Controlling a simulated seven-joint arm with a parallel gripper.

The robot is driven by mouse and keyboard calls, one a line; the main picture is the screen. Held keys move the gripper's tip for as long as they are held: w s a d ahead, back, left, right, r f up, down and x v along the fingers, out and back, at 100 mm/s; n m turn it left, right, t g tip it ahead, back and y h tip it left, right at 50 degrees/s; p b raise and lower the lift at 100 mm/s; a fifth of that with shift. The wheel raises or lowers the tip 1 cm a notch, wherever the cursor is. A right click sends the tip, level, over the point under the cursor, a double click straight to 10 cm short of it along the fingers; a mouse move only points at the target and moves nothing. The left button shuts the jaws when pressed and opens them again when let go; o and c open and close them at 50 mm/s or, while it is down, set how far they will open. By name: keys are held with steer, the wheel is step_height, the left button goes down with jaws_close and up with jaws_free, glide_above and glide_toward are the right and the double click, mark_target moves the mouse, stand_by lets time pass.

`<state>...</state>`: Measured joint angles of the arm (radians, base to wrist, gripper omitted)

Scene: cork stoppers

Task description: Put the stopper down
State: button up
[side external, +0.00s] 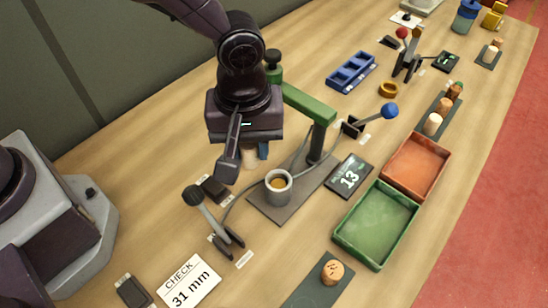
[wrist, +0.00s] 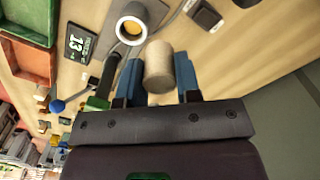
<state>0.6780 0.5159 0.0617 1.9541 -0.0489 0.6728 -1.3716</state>
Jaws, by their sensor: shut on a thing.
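My gripper (side external: 246,163) is shut on a pale cork stopper (side external: 249,158), held above the table just left of the grey cup. In the wrist view the stopper (wrist: 159,66) sits between the two blue fingers, its round end toward the camera. The side external view shows it partly hidden by the near finger. The grey cup (side external: 278,187) stands on a dark plate under a green arm and has something tan inside. It also shows in the wrist view (wrist: 131,29). A display (side external: 349,177) beside it reads 13.
A green tray (side external: 345,236) and an orange tray (side external: 439,151) lie to the right, apparently empty. A lever (side external: 209,218) and a card reading CHECK 31 mm (side external: 189,283) are in front. A marked cork (side external: 333,272) stands on a dark mat. A blue-knobbed lever (side external: 371,118) is behind.

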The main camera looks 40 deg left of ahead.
steer(key=s+a+r, duration=0.4)
steer(key=s+a, duration=0.1)
steer(key=s, duration=0.2)
steer(key=w+a+m, duration=0.5)
steer(key=w+a, duration=0.1)
steer(key=a, duration=0.3)
steer(key=w+a+m, duration=0.4)
steer(key=w+a, duration=0.2)
steer(key=a, duration=0.2)
steer(key=s+d+f+m, duration=0.4)
steer(key=s+d+m, duration=0.5)
steer(key=s+d, duration=0.25)
steer(key=w+d+f, duration=0.2)
steer(key=w+f, duration=0.1)
steer(key=w, duration=0.1)
steer(key=w+d+f, duration=0.2)
steer(key=w+f, duration=0.1)
steer(key=w, duration=0.1)
steer(key=w+d+f, duration=0.2)
steer(key=w+f, duration=0.1)
steer(key=w, duration=0.2)
steer(key=shift+f, duration=0.1)
steer(key=shift+w+f, duration=0.25)
steer(key=shift+f, duration=0.05)
steer(key=shift+w+d+f, duration=0.1)
steer(key=shift+f, duration=1.5)
